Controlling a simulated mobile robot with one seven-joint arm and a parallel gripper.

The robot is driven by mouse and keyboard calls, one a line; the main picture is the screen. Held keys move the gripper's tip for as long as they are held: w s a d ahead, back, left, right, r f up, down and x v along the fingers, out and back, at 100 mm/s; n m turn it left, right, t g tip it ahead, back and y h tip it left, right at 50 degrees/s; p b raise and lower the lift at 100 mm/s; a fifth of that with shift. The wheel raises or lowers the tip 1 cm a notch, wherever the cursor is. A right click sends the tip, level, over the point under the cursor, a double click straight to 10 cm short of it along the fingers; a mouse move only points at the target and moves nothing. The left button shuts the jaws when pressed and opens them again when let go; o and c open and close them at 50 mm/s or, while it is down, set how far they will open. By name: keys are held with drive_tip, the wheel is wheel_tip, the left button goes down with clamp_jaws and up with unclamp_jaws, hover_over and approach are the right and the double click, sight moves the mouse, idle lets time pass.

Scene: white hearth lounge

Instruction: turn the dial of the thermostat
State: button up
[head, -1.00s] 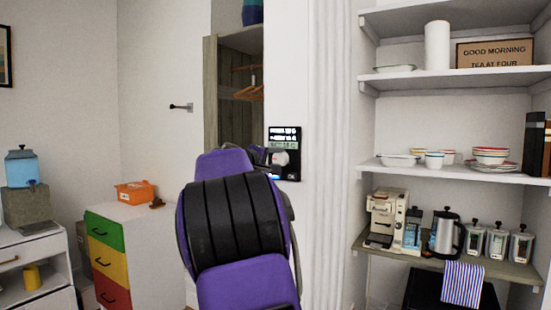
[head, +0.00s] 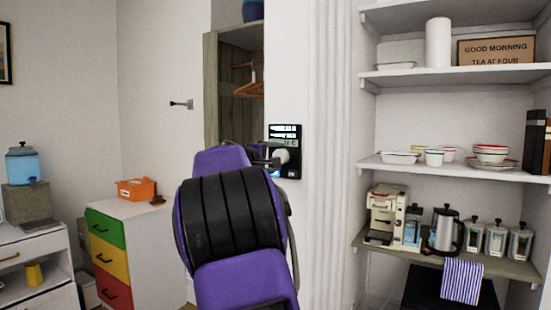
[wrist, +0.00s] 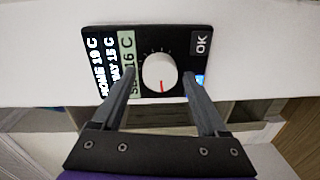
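The thermostat (head: 286,170) is a black panel on the white wall post, partly hidden by my arm in the head view. In the wrist view the thermostat (wrist: 148,38) shows lit text, a green strip reading 16 C and an OK button (wrist: 201,41). Its white round dial (wrist: 159,71) has a red mark that points down in the picture. My gripper (wrist: 158,76) is open, with one finger on each side of the dial. A gap shows between each finger and the dial. In the head view my arm hides most of the gripper (head: 270,155).
White shelves (head: 450,172) with dishes stand to the right, above a coffee machine (head: 384,215) and kettle (head: 446,232). An open wardrobe (head: 212,90) with hangers is behind the post. A coloured drawer unit (head: 107,255) stands at the left.

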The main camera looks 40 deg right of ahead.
drive_tip(key=shift+o, duration=0.2)
drive_tip(key=b+v, duration=0.2)
drive_tip(key=v, duration=1.5)
drive_tip(key=shift+a, duration=0.25)
